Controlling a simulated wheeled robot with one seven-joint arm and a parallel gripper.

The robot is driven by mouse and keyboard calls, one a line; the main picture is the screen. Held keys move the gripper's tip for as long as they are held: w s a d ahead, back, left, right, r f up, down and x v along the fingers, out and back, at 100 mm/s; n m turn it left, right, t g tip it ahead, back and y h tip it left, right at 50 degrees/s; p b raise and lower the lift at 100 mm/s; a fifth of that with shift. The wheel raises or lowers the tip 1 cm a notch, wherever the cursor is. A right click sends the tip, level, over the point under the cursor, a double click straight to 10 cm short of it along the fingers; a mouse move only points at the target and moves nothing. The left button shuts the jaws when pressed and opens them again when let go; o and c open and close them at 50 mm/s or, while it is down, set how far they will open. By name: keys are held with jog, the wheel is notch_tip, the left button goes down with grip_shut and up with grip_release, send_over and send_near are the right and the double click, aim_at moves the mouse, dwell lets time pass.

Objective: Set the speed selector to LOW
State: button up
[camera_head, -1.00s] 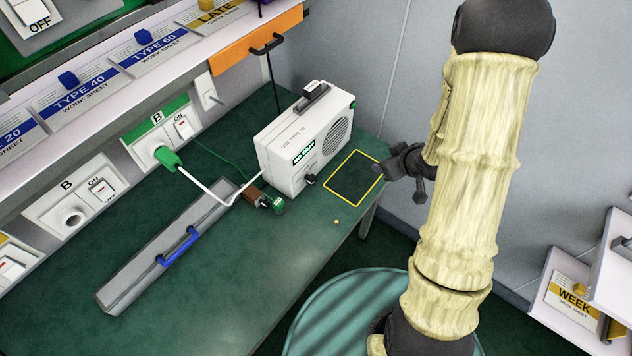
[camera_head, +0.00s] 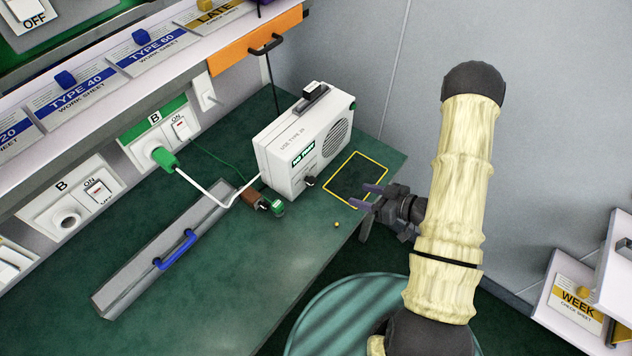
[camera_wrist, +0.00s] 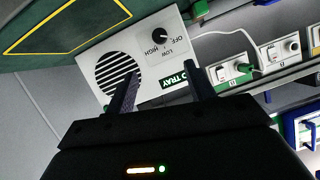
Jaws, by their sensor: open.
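The speed selector is a small black knob (camera_wrist: 160,37) on the front of a white box (camera_head: 280,150), with OFF, LOW and HIGH printed around it. The lettering looks turned over in the wrist view; I cannot tell which label the knob points at. In the head view the knob (camera_head: 309,182) sits low on the box's front. My gripper (camera_head: 366,196) is open and empty, at the bench's right edge near the yellow outline, its fingers toward the box and apart from the knob. In the wrist view my gripper's fingers (camera_wrist: 161,74) overlap the box front below the knob.
A yellow-outlined square (camera_head: 356,153) lies bare on the green bench (camera_head: 230,300). A grey cover with a blue handle (camera_head: 176,248) and a green plug (camera_head: 164,159) with white cable are further left.

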aim_at(315, 182)
jog(key=p+x, duration=0.3)
jog(key=x, duration=1.4)
jog(key=shift+a, duration=0.1)
jog(key=c, duration=1)
